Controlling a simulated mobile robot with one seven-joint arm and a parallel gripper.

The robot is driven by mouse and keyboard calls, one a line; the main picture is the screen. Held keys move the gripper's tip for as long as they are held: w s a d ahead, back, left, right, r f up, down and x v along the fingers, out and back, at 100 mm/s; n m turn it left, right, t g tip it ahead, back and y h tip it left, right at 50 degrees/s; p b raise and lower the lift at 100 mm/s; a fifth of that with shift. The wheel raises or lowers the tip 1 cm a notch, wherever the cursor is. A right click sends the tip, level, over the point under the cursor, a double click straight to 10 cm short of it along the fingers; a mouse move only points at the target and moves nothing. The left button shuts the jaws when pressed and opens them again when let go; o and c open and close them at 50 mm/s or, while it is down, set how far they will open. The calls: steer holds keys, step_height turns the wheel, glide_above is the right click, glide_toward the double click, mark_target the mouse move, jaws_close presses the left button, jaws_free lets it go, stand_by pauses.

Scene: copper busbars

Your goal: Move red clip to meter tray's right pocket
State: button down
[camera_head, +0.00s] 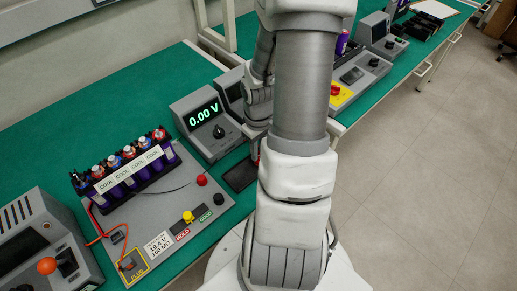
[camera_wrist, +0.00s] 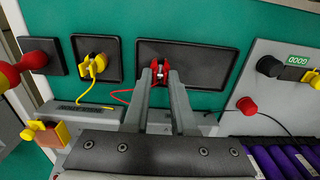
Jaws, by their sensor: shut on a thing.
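My gripper (camera_wrist: 163,72) is shut on the red clip (camera_wrist: 163,66) in the wrist view. The clip sits between the fingertips, over the large dark tray pocket (camera_wrist: 210,57); I cannot tell whether it touches the floor of it. A thin red lead (camera_wrist: 120,97) runs off to the left. A yellow clip (camera_wrist: 94,65) with a yellow lead lies in the smaller dark pocket (camera_wrist: 82,44) to the left. In the head view a dark tray (camera_head: 240,176) shows beside the meter (camera_head: 206,122) reading 0.00 V; my arm hides most of the gripper and clip there.
The battery board (camera_head: 150,222) with several purple cells and a red knob (camera_head: 202,180) stands left of the tray. In the wrist view a red handle (camera_wrist: 15,72) and a yellow-and-orange part (camera_wrist: 50,133) are at left. Green bench top (camera_wrist: 215,20) is clear beyond the pockets.

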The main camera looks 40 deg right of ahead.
steer(key=shift+f, duration=0.1)
steer(key=c, duration=0.7)
jaws_free()
steer(key=shift+o, duration=0.2)
step_height(320, 180, up, 6)
steer(key=p, duration=0.6)
